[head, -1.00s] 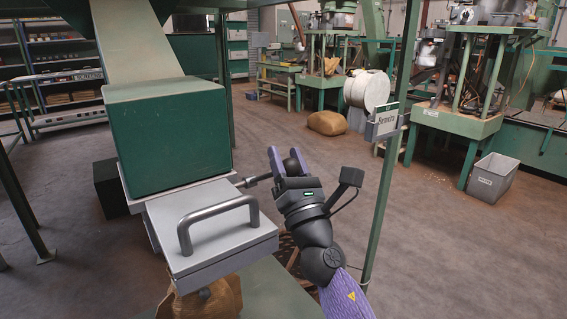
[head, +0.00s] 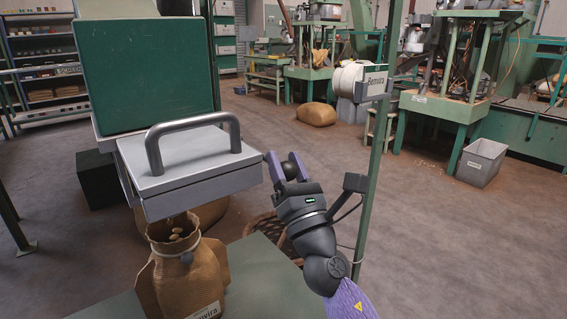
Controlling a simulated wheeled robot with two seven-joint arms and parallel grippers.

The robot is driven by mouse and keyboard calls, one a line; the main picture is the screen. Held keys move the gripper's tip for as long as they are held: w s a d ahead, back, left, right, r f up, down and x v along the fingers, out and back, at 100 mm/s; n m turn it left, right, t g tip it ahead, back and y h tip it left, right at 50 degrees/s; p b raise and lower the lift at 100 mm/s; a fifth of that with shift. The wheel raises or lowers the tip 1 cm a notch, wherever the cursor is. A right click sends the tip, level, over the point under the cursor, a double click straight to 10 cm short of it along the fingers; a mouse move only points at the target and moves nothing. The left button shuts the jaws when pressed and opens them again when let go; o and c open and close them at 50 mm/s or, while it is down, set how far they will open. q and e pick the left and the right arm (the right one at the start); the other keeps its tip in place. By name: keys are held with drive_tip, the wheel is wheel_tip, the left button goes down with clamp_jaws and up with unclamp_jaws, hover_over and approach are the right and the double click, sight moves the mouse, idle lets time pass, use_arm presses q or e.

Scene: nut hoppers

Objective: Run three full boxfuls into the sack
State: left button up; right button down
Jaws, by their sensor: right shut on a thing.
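A green hopper (head: 145,75) stands at the upper left. A flat grey metal box (head: 185,165) with a bar handle (head: 190,128) juts out in front of it. The knob's rod is not visible now. My left gripper is out of view.
A green surface (head: 262,285) lies beside the sack, with a wicker basket (head: 262,226) behind. A grey bin (head: 481,162) is farther right. Open floor lies between.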

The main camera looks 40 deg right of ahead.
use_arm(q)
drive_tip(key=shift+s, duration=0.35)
use_arm(e)
drive_tip(key=shift+f, duration=0.25)
drive_tip(key=c, duration=0.6)
unclamp_jaws()
drive_tip(key=o, duration=0.4)
drive_tip(key=shift+c, duration=0.2)
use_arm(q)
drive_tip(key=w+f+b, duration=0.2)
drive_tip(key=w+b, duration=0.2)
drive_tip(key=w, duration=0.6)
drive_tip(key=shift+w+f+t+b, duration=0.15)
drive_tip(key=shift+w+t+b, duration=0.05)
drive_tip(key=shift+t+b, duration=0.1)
use_arm(e)
drive_tip(key=v, duration=1)
